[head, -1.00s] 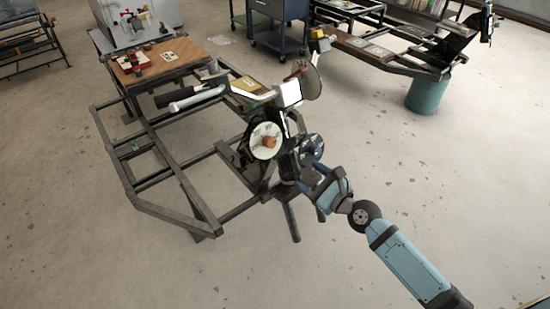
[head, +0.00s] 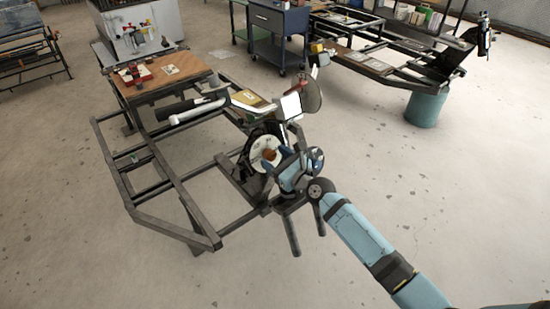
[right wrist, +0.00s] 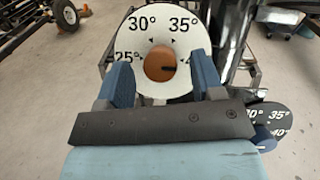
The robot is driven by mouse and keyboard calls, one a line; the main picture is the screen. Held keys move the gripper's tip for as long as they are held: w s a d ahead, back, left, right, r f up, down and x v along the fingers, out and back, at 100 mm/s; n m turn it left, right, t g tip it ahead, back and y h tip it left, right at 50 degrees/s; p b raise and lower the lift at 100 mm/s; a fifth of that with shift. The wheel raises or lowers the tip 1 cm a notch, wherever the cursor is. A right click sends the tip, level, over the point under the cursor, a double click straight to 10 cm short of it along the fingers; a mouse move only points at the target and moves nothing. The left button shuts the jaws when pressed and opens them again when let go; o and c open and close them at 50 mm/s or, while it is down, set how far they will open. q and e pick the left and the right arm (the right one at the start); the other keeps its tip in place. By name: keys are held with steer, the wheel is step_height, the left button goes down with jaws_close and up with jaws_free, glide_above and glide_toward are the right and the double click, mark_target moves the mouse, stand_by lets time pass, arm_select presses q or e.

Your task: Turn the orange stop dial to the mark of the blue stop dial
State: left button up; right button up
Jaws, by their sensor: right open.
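The orange stop dial (head: 270,154) sits at the centre of a round white plate (right wrist: 135,40). In the right wrist view, the orange dial (right wrist: 158,62) has a dark pointer line to the right, toward a partly hidden mark starting with 4. The plate also shows 25°, 30° and 35°. My right gripper (right wrist: 160,60) is open, with one finger on each side of the orange dial; contact is not clear. The right gripper (head: 284,164) partly covers the plate in the head view. The blue stop dial (right wrist: 264,138) is at lower right, partly hidden; its dark plate shows 35° and 40°. Its pointer is not readable.
A wooden-topped bench (head: 165,75) stands at back left and a teal bin (head: 425,108) at back right. Open floor surrounds the frame.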

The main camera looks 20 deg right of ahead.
steer(key=shift+w+a, duration=0.1)
steer(key=shift+w, duration=0.15)
steer(key=c, duration=0.9)
